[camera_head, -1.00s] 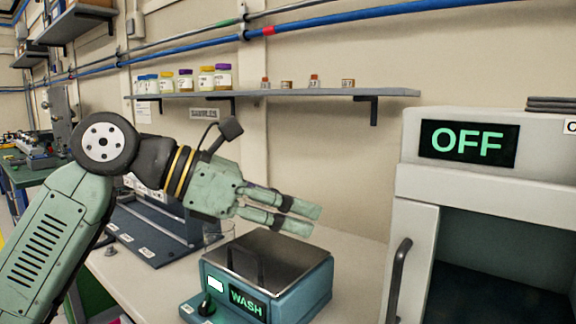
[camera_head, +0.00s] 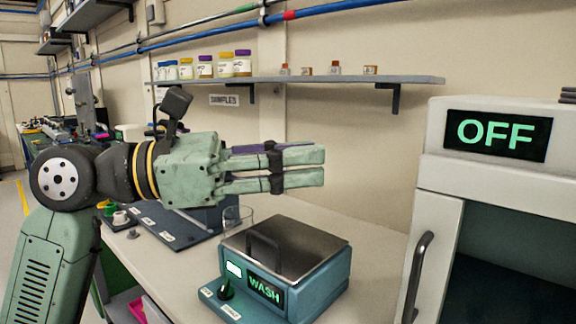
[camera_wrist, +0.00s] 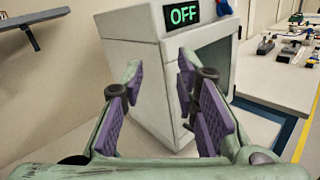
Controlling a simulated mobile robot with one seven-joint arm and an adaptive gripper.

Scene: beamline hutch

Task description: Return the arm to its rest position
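My arm reaches in from the left in the head view, and my gripper (camera_head: 322,165) points level to the right, above the bench. Its fingers are apart with nothing between them. In the wrist view my gripper (camera_wrist: 160,68) shows purple finger pads with a clear gap, facing the white cabinet (camera_wrist: 155,60). Below the gripper in the head view stands the teal device (camera_head: 300,285) with a dark metal top and a "WASH" display. A clear glass vessel (camera_head: 238,216) stands behind it, partly hidden.
A wall shelf (camera_head: 300,80) with several jars and small vials runs behind the arm. The white cabinet (camera_head: 437,195) with an "OFF" display and a dark handle is at right. A dark board (camera_head: 165,220) lies on the bench (camera_head: 365,245). Open air surrounds the gripper.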

